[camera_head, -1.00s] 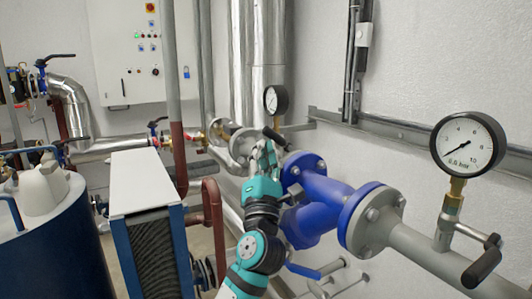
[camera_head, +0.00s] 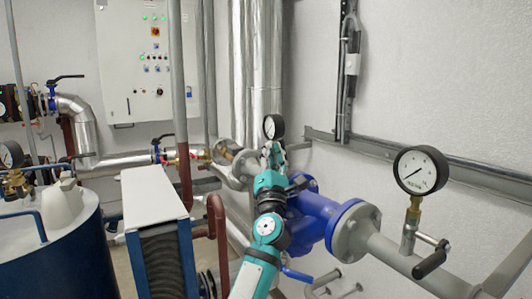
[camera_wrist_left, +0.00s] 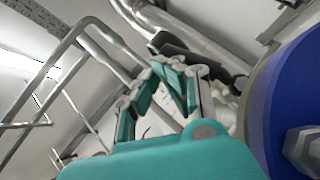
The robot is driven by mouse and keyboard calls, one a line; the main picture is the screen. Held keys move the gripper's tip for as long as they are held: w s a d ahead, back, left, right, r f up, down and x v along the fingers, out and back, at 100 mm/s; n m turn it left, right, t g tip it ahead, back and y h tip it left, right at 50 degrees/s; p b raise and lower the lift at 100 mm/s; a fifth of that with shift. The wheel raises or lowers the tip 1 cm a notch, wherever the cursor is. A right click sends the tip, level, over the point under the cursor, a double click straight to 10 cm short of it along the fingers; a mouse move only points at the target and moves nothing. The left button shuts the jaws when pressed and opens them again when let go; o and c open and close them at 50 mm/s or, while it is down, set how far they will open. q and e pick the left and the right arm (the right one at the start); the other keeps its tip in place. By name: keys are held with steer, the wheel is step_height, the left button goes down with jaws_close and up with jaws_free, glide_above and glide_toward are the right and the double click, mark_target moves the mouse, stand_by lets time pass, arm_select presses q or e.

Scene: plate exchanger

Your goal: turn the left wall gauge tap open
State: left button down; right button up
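The left wall gauge (camera_head: 274,127), a small round dial with a black rim, stands on the pipe along the back right wall. Its tap is mostly hidden behind my left gripper in the head view. My left gripper (camera_head: 272,153) is just below this gauge, its fingertips up by the tap's place. In the left wrist view, the gripper's fingers (camera_wrist_left: 176,80) lie close together in front of a dark bar that looks like the tap handle (camera_wrist_left: 200,58). Whether they touch or grip it is unclear. My right gripper is not in view.
A blue flanged valve body (camera_head: 312,215) is right beside my left arm. A larger wall gauge (camera_head: 420,170) with a black-handled tap (camera_head: 430,262) stands at the right. A white-topped unit (camera_head: 153,193) and blue tank (camera_head: 65,245) stand at the left.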

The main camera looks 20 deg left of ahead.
arm_select(q)
steer(key=shift+w+d+r+p, duration=0.25)
steer(key=shift+w+r+p, duration=0.05)
steer(key=shift+w+r, duration=0.1)
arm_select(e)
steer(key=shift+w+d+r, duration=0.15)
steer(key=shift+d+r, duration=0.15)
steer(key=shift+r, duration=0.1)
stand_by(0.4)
arm_select(q)
steer(key=shift+f, duration=0.1)
